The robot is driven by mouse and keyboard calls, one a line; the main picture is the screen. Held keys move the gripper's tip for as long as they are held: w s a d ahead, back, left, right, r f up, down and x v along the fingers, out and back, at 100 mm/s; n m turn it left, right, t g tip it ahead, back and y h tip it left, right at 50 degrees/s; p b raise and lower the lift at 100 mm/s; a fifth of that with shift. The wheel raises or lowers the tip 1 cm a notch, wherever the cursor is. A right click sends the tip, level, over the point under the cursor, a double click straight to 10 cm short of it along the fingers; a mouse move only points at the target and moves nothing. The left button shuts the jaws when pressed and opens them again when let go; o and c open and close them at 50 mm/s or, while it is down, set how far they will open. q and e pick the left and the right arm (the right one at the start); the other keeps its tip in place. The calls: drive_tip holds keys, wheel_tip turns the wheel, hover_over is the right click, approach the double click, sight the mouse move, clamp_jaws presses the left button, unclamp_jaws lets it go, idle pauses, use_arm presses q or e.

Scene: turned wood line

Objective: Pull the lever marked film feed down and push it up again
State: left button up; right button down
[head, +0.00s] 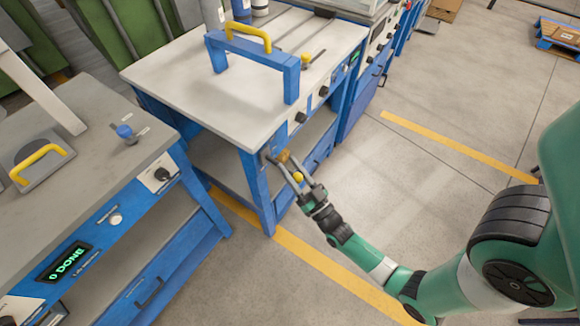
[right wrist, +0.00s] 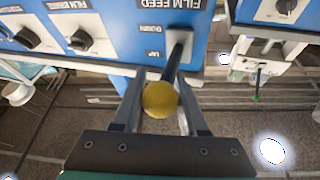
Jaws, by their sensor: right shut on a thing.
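The lever with a yellow ball knob (right wrist: 160,99) sticks out of a pale plate (right wrist: 150,38) on a blue panel. The plate's label reads FILM FEED, upside down in the right wrist view, with small DOWN and UP marks beside the slot. The dark shaft slants from the slot to the knob. My right gripper (right wrist: 160,95) is shut on the lever, with a finger on each side of the knob. In the head view, the knob (head: 298,177) shows between the fingers of my right gripper (head: 282,163) at the table's front corner. My left gripper is not in view.
Black rotary knobs (right wrist: 80,40) sit beside the lever on the panel. The grey-topped table (head: 190,70) carries a blue frame with a yellow handle (head: 248,36).

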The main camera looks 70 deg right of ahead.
drive_tip(key=shift+f, duration=0.55)
drive_tip(key=c, duration=0.9)
unclamp_jaws()
drive_tip(key=o, duration=0.4)
drive_tip(key=shift+s+r, duration=0.1)
drive_tip(key=shift+s, duration=0.15)
drive_tip(key=shift+o, duration=0.2)
drive_tip(key=shift+w+r, duration=0.1)
drive_tip(key=v, duration=1.1)
drive_tip(key=shift+s+a+p, duration=0.15)
drive_tip(key=shift+s+p, duration=0.15)
drive_tip(key=shift+p, duration=0.05)
